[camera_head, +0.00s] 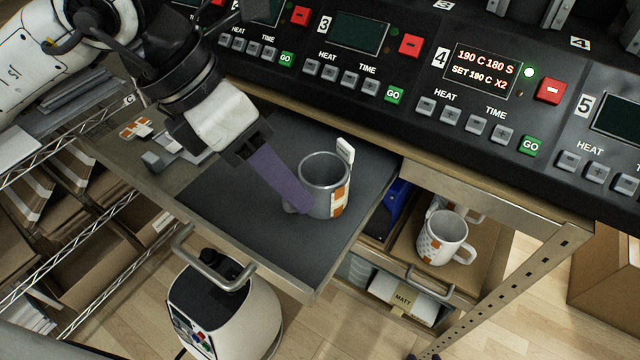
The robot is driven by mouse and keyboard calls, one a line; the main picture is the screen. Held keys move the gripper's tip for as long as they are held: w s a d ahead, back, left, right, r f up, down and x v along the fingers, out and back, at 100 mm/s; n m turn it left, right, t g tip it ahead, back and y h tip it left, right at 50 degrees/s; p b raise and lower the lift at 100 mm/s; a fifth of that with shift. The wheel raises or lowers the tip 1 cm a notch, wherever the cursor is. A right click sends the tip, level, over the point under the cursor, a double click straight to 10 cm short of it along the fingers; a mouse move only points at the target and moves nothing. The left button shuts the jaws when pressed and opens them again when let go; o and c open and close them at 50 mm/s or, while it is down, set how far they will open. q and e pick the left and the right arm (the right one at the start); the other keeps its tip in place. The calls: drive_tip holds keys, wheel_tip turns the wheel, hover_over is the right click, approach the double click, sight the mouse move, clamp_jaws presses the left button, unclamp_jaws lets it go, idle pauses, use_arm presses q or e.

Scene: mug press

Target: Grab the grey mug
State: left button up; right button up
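The grey mug (313,170) stands upright on a dark mat (235,215) in a pulled-out drawer. It has an orange and white patch on its right side, and a white tag shows at its far rim. A small grey part, perhaps the handle, shows beside the fingertip. Only one finger shows clearly, so I cannot tell whether the gripper is open or shut on the mug.
A black control panel (400,98) with numbered displays and buttons runs along the back. A white mug (440,243) sits in a lower compartment at right. Small orange and white items (136,129) lie on the drawer's left. Wire shelves with boxes stand at left.

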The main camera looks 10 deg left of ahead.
sight(314, 192)
use_arm(q)
drive_tip(key=shift+x, duration=1.8)
drive_tip(key=shift+w, duration=0.1)
clamp_jaws()
